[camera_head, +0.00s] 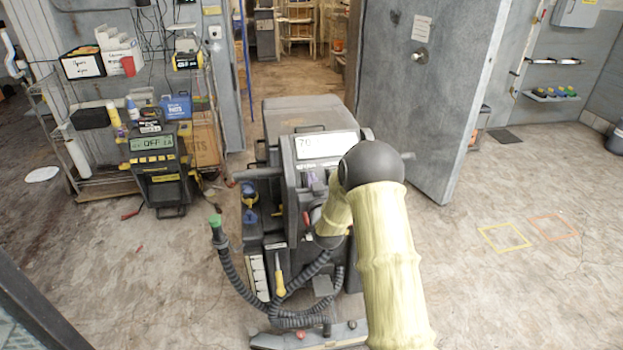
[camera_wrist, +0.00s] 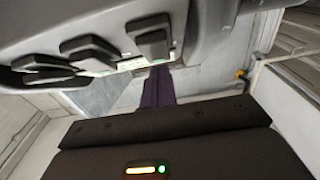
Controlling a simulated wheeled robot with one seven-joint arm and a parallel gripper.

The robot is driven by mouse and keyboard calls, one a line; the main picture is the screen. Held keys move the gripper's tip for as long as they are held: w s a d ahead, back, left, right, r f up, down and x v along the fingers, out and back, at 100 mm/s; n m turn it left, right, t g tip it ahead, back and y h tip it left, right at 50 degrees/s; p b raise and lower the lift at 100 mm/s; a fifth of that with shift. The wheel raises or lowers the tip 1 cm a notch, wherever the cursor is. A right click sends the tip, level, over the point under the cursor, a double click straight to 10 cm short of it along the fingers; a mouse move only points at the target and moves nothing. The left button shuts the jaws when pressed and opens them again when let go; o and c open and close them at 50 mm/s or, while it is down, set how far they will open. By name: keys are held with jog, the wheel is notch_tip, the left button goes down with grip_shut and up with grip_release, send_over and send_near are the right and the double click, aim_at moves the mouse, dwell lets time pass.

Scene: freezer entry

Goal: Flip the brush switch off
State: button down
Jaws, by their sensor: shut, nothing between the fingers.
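The grey floor scrubber (camera_head: 312,115) stands mid-room, with a lit display (camera_head: 326,145) on its console. In the wrist view the console's underside-like edge fills the top, carrying a row of three dark rocker switches: left (camera_wrist: 40,64), middle (camera_wrist: 88,50) and right (camera_wrist: 150,36). Their labels are too small and blurred to tell which is the brush switch. My gripper (camera_wrist: 158,74) is shut and empty, its dark fingers pointing up the picture just below the right switch. I cannot tell whether they touch it. In the head view my yellow-sleeved arm hides much of the console's right side.
Black hoses (camera_head: 240,280) hang at the scrubber's near left. A loaded shelf cart (camera_head: 105,185) and a black unit reading OFF (camera_head: 157,165) stand at left. A large grey door (camera_head: 415,90) stands open behind right. The right floor is clear, with taped squares.

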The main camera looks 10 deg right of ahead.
jog(key=shift+w+f, duration=0.25)
jog(key=shift+w+d, duration=0.2)
jog(key=shift+a, duration=0.3)
jog(key=s+r+b, duration=0.2)
jog(key=s+r, duration=0.4)
jog(key=s, duration=0.6)
jog(key=s+f+g+p, duration=0.1)
jog(key=s+g+p, duration=0.4)
jog(key=s+g, duration=1.1)
jog(key=s, duration=1.2)
jog(key=shift+a+f, duration=0.25)
jog(key=shift+f, duration=0.05)
